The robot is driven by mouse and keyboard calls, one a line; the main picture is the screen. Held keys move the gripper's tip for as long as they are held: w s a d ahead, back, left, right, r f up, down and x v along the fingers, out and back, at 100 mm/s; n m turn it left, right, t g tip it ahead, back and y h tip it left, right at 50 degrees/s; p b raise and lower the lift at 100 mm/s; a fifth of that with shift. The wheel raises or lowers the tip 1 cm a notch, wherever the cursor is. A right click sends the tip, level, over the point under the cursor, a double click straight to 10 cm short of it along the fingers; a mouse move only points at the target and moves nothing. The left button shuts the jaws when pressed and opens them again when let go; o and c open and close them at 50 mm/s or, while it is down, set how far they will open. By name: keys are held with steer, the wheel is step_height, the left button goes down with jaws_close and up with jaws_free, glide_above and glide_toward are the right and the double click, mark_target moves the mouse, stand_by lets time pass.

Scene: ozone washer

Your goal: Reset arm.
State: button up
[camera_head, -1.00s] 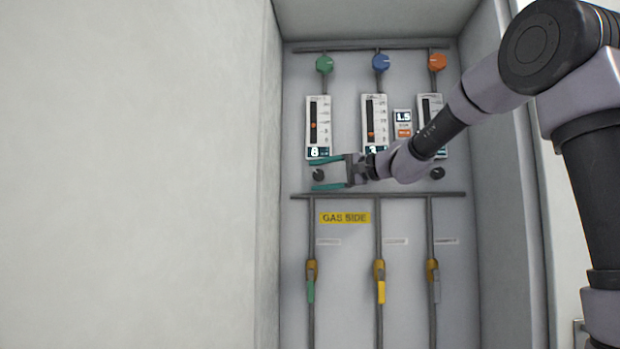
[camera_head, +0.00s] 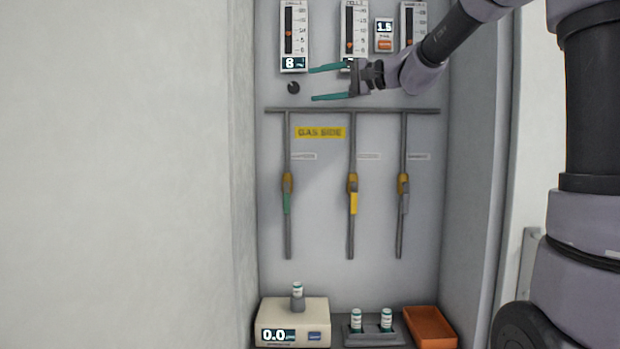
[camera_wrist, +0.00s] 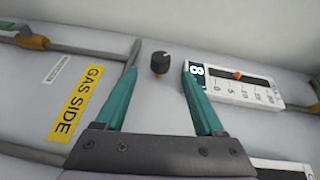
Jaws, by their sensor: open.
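My gripper (camera_head: 330,83) is open and empty, its two teal fingers pointing left in front of the wall panel, with the arm coming in from the upper right. In the head view a black knob (camera_head: 293,87) is just left of the fingertips. In the wrist view my gripper (camera_wrist: 160,100) is spread, and the black knob (camera_wrist: 160,63) shows between and beyond its fingers. The left flow meter (camera_head: 293,35), with display "8", is above and left of the gripper. The gripper partly covers the bottom of the middle flow meter (camera_head: 354,28).
Below hang pipes with a green valve handle (camera_head: 287,203), a yellow one (camera_head: 353,203) and a grey one (camera_head: 404,203). At the bottom are a scale (camera_head: 318,308) reading 0.0 with a vial, a rack (camera_head: 397,336) with two vials, and an orange tray (camera_head: 433,318). Cabinet walls stand either side.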

steer(key=s+d+f+h, duration=1.3)
steer(key=s+d+f, duration=0.7)
steer(key=s+f, duration=0.3)
steer(key=shift+s+h, duration=0.3)
steer(key=shift+s, duration=0.3)
